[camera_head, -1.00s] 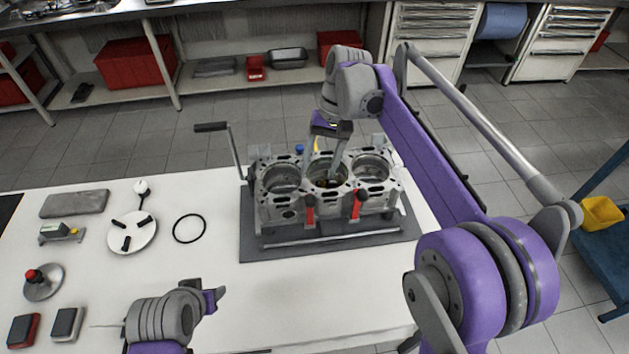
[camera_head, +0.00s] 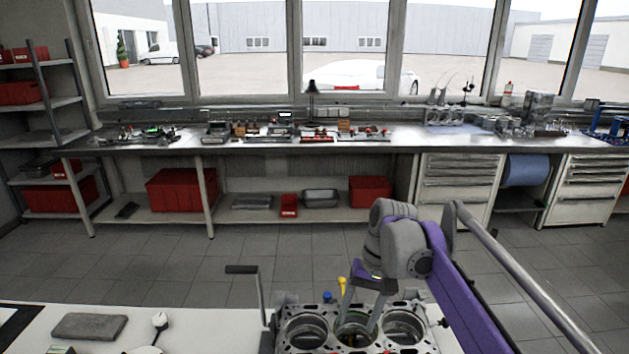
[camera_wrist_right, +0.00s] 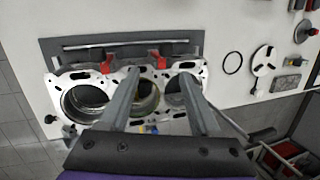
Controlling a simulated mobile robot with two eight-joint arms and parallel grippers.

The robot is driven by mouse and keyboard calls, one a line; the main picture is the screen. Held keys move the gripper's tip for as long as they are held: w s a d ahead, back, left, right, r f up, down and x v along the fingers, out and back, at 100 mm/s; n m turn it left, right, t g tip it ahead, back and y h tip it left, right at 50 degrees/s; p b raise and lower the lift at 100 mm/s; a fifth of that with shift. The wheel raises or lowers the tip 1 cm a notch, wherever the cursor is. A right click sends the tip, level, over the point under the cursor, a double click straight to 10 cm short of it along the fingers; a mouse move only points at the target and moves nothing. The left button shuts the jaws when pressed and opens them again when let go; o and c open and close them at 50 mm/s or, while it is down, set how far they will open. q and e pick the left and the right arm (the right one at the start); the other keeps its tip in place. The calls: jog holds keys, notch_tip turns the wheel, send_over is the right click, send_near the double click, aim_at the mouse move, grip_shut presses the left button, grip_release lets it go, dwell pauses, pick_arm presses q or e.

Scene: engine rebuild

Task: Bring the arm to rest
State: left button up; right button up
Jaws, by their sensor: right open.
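My right gripper (camera_head: 358,322) hangs over the middle bore of the engine block (camera_head: 287,300), fingers apart and pointing down, with nothing seen between them. In the right wrist view the two open fingers (camera_wrist_right: 160,82) straddle the area of the middle bore, and the block's pale top deck (camera_wrist_right: 62,82) shows around them. Whether the fingertips are inside the bore or just above it I cannot tell. My right arm reaches in from the lower right in the head view. My left gripper is out of view.
A crank handle (camera_head: 243,269) stands up left of the block. Red clamps (camera_wrist_right: 106,63) sit along the block's edge on a grey mat (camera_wrist_right: 60,46). A long workbench (camera_head: 380,143) stands at the back, across open floor.

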jog(key=s+d+f+t+h, duration=0.1)
jog(key=s+d+f+t, duration=0.1)
jog(key=s+f, duration=0.2)
jog(key=s+d+f+t+h, duration=0.1)
jog(key=s+d+f+t, duration=0.2)
jog(key=s, duration=0.6)
jog(key=s+d+f+n+t, duration=0.1)
jog(key=s+d+f+t, duration=0.1)
jog(key=s+f, duration=0.5)
jog(key=shift+d+t+h, duration=0.25)
jog(key=shift+t+h, duration=0.05)
jog(key=shift+h, duration=0.1)
jog(key=shift+s, duration=0.1)
